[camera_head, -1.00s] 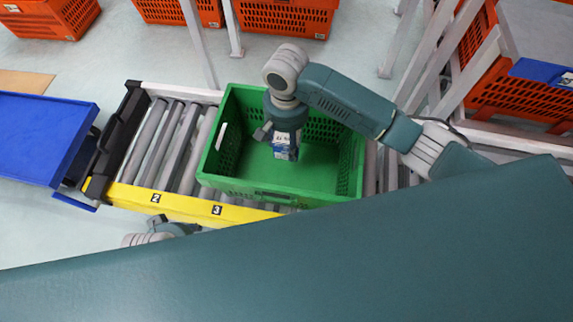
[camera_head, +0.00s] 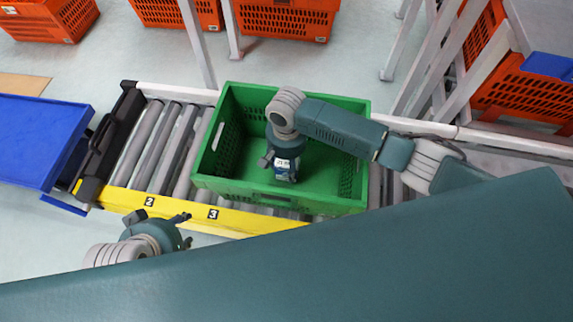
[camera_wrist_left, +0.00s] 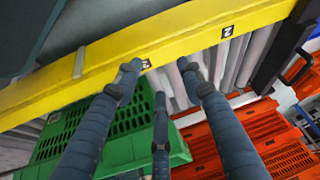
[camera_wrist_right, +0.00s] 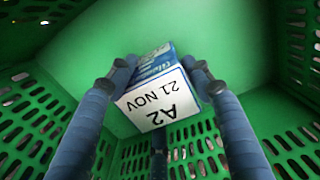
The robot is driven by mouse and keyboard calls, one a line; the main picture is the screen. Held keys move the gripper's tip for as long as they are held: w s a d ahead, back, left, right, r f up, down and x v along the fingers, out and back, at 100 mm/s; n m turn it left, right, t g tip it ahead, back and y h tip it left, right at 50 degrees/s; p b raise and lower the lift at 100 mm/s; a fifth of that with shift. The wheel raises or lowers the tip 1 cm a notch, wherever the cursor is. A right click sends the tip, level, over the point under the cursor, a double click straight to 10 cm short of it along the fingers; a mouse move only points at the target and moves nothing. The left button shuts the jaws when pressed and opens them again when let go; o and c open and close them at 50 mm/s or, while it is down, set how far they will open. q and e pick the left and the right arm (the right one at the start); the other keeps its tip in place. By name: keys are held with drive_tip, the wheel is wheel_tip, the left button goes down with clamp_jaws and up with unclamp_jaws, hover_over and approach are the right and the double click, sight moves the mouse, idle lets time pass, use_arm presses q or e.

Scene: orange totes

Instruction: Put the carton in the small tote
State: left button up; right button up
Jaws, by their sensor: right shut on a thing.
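The carton (camera_head: 284,171) is a small blue and white box held inside the green tote (camera_head: 335,200). My right gripper (camera_head: 282,160) points down into the tote and is shut on the carton. In the right wrist view the carton (camera_wrist_right: 155,98) sits between the fingers, with a white label reading "A2 21 NOV" facing the camera. I cannot tell whether it touches the tote floor. My left gripper (camera_head: 184,230) is at the near side of the conveyor, outside the tote, with its fingers spread and empty. In the left wrist view the green tote (camera_wrist_left: 130,115) shows behind those fingers.
The tote stands on a roller conveyor (camera_head: 165,140) with a yellow numbered front rail (camera_head: 135,203). A blue platform (camera_head: 40,135) is at the left. Orange totes (camera_head: 285,20) stand at the back, and white frame posts (camera_head: 425,60) rise at the back right.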

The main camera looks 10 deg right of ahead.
use_arm(q)
drive_tip(key=shift+s+a, duration=0.1)
drive_tip(key=shift+s, duration=0.1)
use_arm(e)
drive_tip(key=o, duration=1.4)
drive_tip(key=shift+f, duration=0.1)
use_arm(q)
drive_tip(key=shift+f, duration=0.1)
use_arm(e)
wheel_tip(320, 180, up, 4)
drive_tip(key=shift+r+p, duration=0.1)
drive_tip(key=shift+p, duration=0.75)
wheel_tip(320, 180, up, 2)
drive_tip(key=shift+r+p, duration=0.1)
drive_tip(key=shift+p, duration=0.3)
wheel_tip(320, 180, up, 5)
drive_tip(key=shift+r+p, duration=0.1)
drive_tip(key=shift+p, duration=0.7)
use_arm(q)
drive_tip(key=shift+s+a+f+g, duration=0.1)
drive_tip(key=shift+s+f+g, duration=0.25)
drive_tip(key=shift+f, duration=0.4)
drive_tip(key=shift+s+a+f+g, duration=0.1)
drive_tip(key=shift+s+f+g, duration=0.2)
drive_tip(key=shift+f, duration=0.4)
drive_tip(key=shift+s+a+f+g, duration=0.1)
drive_tip(key=shift+s+f+g, duration=0.25)
drive_tip(key=shift+f, duration=0.4)
use_arm(e)
drive_tip(key=shift+r, duration=0.35)
